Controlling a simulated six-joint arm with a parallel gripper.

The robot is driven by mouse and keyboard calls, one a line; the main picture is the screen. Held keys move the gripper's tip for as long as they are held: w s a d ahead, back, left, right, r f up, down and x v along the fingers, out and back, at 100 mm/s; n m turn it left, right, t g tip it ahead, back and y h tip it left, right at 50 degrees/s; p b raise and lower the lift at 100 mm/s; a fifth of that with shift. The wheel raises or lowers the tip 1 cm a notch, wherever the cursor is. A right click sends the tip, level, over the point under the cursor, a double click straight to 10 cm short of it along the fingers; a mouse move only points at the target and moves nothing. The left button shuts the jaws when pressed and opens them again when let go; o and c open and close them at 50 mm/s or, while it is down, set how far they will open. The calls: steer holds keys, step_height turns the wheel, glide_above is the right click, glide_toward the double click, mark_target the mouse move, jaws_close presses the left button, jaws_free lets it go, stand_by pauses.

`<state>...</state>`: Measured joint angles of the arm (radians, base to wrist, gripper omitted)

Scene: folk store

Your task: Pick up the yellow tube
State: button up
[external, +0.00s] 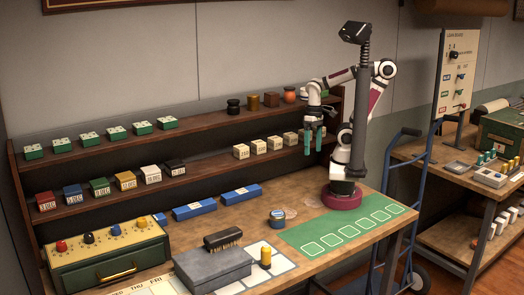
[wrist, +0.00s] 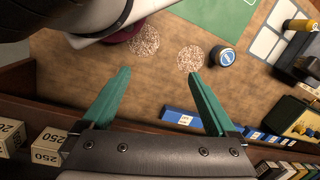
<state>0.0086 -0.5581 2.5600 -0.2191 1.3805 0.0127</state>
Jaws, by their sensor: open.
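In the wrist view the yellow tube (wrist: 299,25) shows at the upper right edge. My gripper (external: 314,150) hangs with its green fingers apart in front of the shelves at the back of the bench, well above and away from the tube. In the wrist view, nothing is between the fingertips of my gripper (wrist: 160,74) except the bench surface far below.
A round blue tin (external: 277,218), blue boxes (external: 194,210) and a green mat (external: 345,229) lie on the bench. Shelves (external: 200,132) of small boxes run behind.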

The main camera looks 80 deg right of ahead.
mark_target(265, 259)
steer(key=shift+c, duration=0.9)
steer(key=shift+a, duration=0.1)
steer(key=w+a+f+m+g+y, duration=0.1)
steer(key=w+a+f+m+y, duration=0.2)
steer(key=a, duration=0.6)
steer(key=w+a+m+g+y, duration=0.15)
steer(key=a+y, duration=0.25)
steer(key=a, duration=0.5)
steer(key=w+a+f+m+g+y, duration=0.1)
steer(key=w+a+f+m+y, duration=0.2)
steer(key=a, duration=0.7)
steer(key=w+a+f+m+t, duration=0.1)
steer(key=a+f, duration=0.1)
steer(key=f, duration=0.1)
steer(key=w+a+f+m+t+y, duration=0.1)
steer(key=a+f+m, duration=0.1)
steer(key=f, duration=0.1)
steer(key=w+a+f+m+t, duration=0.1)
steer(key=w+a+f, duration=0.1)
steer(key=f, duration=0.1)
steer(key=shift+f+y, duration=0.25)
steer(key=shift+y, duration=0.05)
steer(key=shift+m, duration=0.25)
steer(key=x, duration=1.4)
steer(key=shift+a, duration=0.4)
steer(key=c, duration=1.1)
steer(key=shift+o, duration=0.2)
